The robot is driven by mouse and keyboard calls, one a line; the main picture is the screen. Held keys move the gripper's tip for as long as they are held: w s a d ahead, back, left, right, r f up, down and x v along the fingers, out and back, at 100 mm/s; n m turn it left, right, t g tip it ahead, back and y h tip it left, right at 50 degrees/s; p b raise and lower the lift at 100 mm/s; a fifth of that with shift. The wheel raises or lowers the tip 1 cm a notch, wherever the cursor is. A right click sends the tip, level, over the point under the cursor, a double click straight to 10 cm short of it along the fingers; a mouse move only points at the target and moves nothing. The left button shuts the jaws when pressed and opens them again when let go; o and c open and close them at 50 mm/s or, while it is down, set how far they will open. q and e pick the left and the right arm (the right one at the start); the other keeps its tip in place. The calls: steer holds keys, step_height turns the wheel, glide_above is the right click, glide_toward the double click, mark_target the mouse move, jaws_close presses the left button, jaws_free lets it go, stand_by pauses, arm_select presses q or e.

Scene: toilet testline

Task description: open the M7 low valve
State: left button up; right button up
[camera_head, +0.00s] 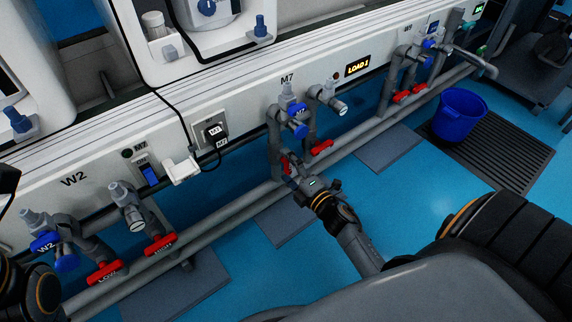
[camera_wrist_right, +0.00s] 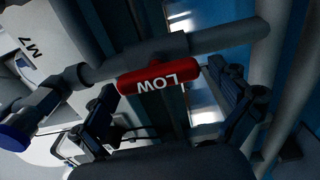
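The M7 label (camera_head: 287,79) is on the white wall panel, above a grey pipe group. The red M7 low valve handle (camera_head: 286,165) shows only partly in the head view, behind my right gripper (camera_head: 291,174). In the right wrist view the red handle (camera_wrist_right: 158,77) reads LOW, upside down, and lies roughly along a grey pipe. The fingers of my right gripper (camera_wrist_right: 163,82) are apart, one on each side of the handle, with visible gaps. Whether either finger touches it is unclear. My left gripper is not visible; only parts of my left arm show at the left edge.
Another red handle (camera_head: 322,147) and a blue valve (camera_head: 298,127) sit close to my right gripper. A long grey pipe (camera_head: 235,208) runs along the panel. W2 valves with red handles (camera_head: 105,271) are at left. A blue bucket (camera_head: 459,114) stands at right.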

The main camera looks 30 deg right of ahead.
steer(key=s+d, duration=0.1)
steer(key=s, duration=1.1)
steer(key=shift+a, duration=0.1)
stand_by(0.4)
